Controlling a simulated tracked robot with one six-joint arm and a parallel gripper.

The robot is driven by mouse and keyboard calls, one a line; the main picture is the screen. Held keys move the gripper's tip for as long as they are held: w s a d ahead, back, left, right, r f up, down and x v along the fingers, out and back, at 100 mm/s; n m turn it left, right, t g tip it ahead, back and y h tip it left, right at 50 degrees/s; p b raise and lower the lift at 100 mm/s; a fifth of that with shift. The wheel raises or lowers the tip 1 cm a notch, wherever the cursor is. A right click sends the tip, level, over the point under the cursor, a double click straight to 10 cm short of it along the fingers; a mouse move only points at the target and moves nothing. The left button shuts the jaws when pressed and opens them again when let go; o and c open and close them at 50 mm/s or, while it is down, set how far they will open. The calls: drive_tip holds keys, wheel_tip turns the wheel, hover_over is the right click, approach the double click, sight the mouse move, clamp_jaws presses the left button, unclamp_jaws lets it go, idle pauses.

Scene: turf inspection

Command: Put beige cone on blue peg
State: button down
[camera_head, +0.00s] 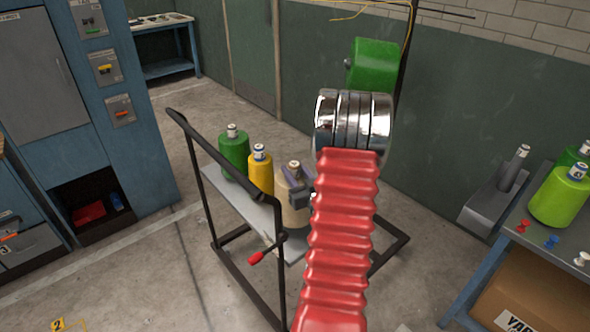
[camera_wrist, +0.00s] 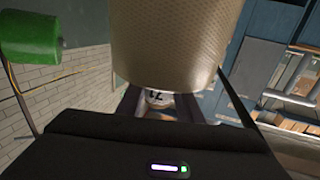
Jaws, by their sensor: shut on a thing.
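The beige cone (camera_head: 293,212) is in my gripper (camera_head: 299,186), at the near end of a row of cones on a black-framed cart. My gripper is shut on its narrow top end. I cannot tell whether its base touches the cart shelf. In the wrist view the beige cone (camera_wrist: 180,40) fills the upper middle, its labelled tip between the fingers of my gripper (camera_wrist: 160,100). The blue peg (camera_head: 552,241) stands bare on the table at the right, between a red peg (camera_head: 522,226) and a white peg (camera_head: 582,259).
A yellow cone (camera_head: 260,174) and a green cone (camera_head: 233,157) stand beside the beige one on the cart shelf (camera_head: 226,190). Blue cabinets line the left.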

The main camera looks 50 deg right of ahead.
drive_tip(key=shift+f, duration=1.5)
drive_tip(key=c, duration=1.2)
unclamp_jaws()
drive_tip(key=shift+f, duration=0.2)
drive_tip(key=v, duration=1.2)
